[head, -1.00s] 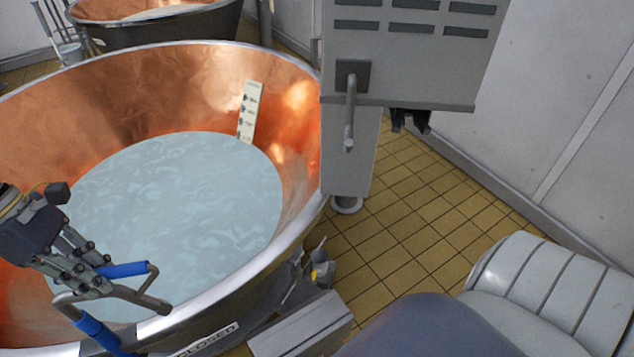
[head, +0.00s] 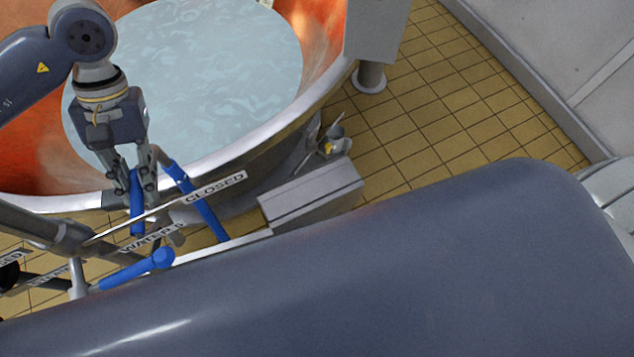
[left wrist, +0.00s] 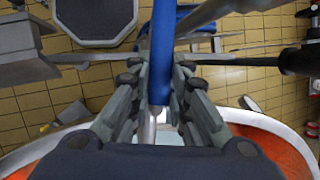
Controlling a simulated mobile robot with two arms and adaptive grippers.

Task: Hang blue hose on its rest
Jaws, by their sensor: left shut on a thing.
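My left gripper (head: 138,188) is shut on a blue part of the hose (head: 137,215), just past the near rim of the copper vat, above the labelled pipes. Another blue length of hose (head: 205,207) slants down to the right of the gripper, behind the label strip. In the left wrist view, the blue hose (left wrist: 163,42) stands between the closed fingers (left wrist: 160,95). I cannot clearly pick out the rest among the pipes. Whether the hose touches it cannot be told. My right gripper is not in view.
The copper vat (head: 325,85) holds pale liquid. Pipes with "CLOSED" and "WATER" labels (head: 215,187) run along its near side, with a blue lever handle (head: 138,270) close below the gripper. A grey box (head: 310,192) stands right. Tiled floor (head: 440,120) is clear beyond.

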